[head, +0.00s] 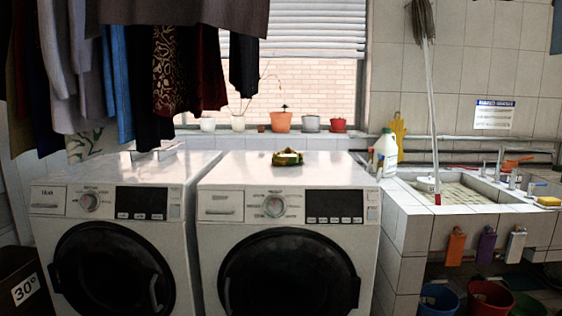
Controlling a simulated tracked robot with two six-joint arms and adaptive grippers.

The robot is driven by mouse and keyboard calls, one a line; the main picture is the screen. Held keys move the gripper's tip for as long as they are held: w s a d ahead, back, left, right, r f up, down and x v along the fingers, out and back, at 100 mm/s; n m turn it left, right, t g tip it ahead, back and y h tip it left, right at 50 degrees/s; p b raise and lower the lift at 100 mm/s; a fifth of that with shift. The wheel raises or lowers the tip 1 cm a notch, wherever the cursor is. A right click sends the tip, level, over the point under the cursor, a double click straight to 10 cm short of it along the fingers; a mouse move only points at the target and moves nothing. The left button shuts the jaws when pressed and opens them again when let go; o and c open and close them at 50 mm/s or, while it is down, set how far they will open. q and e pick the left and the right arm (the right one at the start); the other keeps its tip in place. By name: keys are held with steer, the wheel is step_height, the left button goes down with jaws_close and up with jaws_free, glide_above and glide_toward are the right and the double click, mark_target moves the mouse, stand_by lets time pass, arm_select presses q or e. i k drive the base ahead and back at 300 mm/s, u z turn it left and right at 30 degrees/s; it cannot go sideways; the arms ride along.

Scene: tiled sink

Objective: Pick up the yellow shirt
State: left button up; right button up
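No yellow shirt shows clearly in the head view. Among the hanging clothes at the upper left, a dark olive-yellow garment (22,138) shows only in part at the far left; I cannot tell if it is a shirt. Grey, blue, black and patterned dark red clothes hang beside it and cover much of it. A small green and yellow item (287,158) lies on top of the right washing machine (236,166); it looks like a dish or folded thing, too small to tell. Neither of my grippers is in view.
The left washing machine (70,199) stands beside the right one, both doors shut. A tiled sink (410,199) is at the right with a white bottle (386,150) at its edge. Flowerpots (281,122) line the sill. Buckets (490,298) stand under the sink.

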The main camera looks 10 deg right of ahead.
mark_target(287, 157)
steer(key=z, duration=0.1)
steer(key=i, duration=0.9)
steer(key=u, duration=0.05)
